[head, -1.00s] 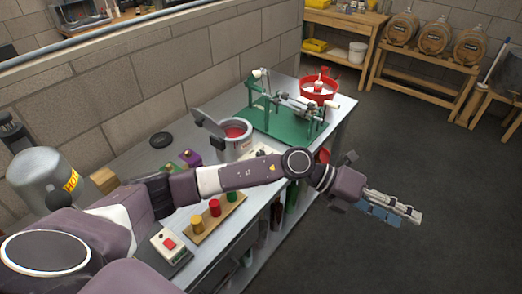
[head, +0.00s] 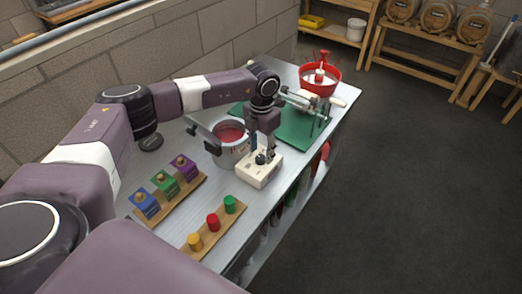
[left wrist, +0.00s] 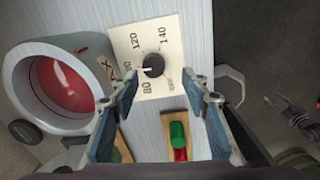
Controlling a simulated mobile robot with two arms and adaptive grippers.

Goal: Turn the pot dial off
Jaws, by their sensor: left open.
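The pot dial is a black knob (left wrist: 153,66) with a white pointer, on a cream control box (head: 259,173). The box face has a printed scale with 80, 120 and 140. In the left wrist view the pointer faces left, between the 80 and 120 marks. The steel pot (head: 229,155) with red contents stands beside the box; it also shows in the left wrist view (left wrist: 25,60). My left gripper (head: 262,148) points down over the box near the knob. Its two fingers (left wrist: 163,90) are apart, with nothing between them. My right gripper is not in view.
A green stand with a metal device (head: 300,125) and a red basin (head: 320,80) are farther along the bench. Wooden strips with colored blocks (head: 166,182) and colored cylinders (head: 213,222) lie nearer. Open floor (head: 420,190) is at the right.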

